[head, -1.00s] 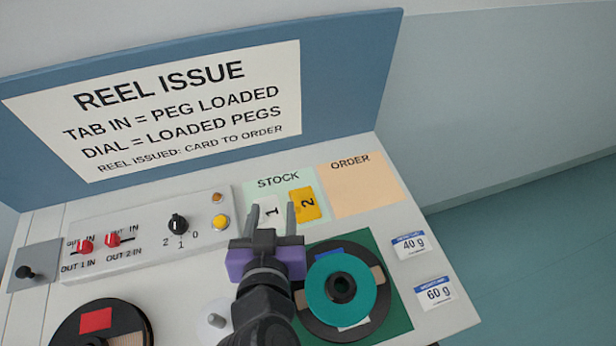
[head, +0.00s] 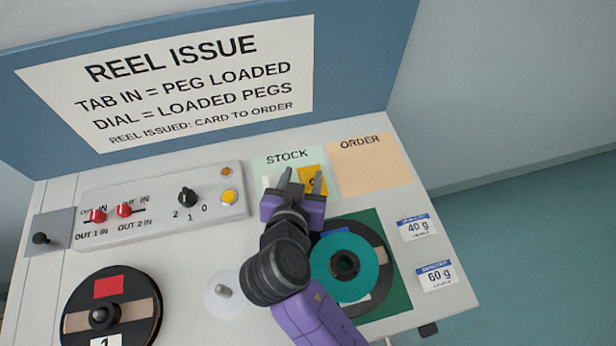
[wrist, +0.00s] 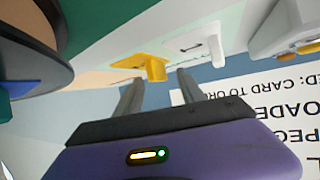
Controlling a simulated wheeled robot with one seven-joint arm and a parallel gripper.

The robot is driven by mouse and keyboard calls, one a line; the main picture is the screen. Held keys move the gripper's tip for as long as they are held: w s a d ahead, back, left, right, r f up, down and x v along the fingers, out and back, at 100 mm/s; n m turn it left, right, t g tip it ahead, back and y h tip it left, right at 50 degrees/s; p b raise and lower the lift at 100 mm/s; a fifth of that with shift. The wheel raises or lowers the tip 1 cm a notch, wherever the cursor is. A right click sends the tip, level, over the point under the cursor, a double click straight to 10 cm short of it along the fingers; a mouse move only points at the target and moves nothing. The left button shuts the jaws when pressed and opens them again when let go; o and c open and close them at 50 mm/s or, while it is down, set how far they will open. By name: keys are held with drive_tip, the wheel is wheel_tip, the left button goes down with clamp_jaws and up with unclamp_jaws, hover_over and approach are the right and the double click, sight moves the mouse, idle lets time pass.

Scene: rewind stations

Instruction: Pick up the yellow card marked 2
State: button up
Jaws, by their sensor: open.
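The yellow card (head: 309,174) lies on the green STOCK area (head: 262,163), partly hidden behind my gripper, so its 2 is mostly covered. In the wrist view the yellow card (wrist: 138,61) shows a raised yellow part and lies just beyond the fingertips, roughly in line with the gap between them. My gripper (head: 302,181) is open, its two fingers apart and nothing visible between them. It also shows in the wrist view (wrist: 158,82). The white card (head: 273,181) is left of the yellow one, partly covered; in the wrist view the white card (wrist: 198,48) is to the right.
The bare ORDER area (head: 372,168) is right of STOCK. A switch panel (head: 150,207) with red switches and a dial is at left. A teal reel (head: 330,265) on a green mat (head: 398,290) and a black reel (head: 140,290) stand nearer. A sign board (head: 350,60) rises behind.

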drive_tip(key=shift+w+f, duration=0.1)
drive_tip(key=shift+w, duration=0.15)
clamp_jaws()
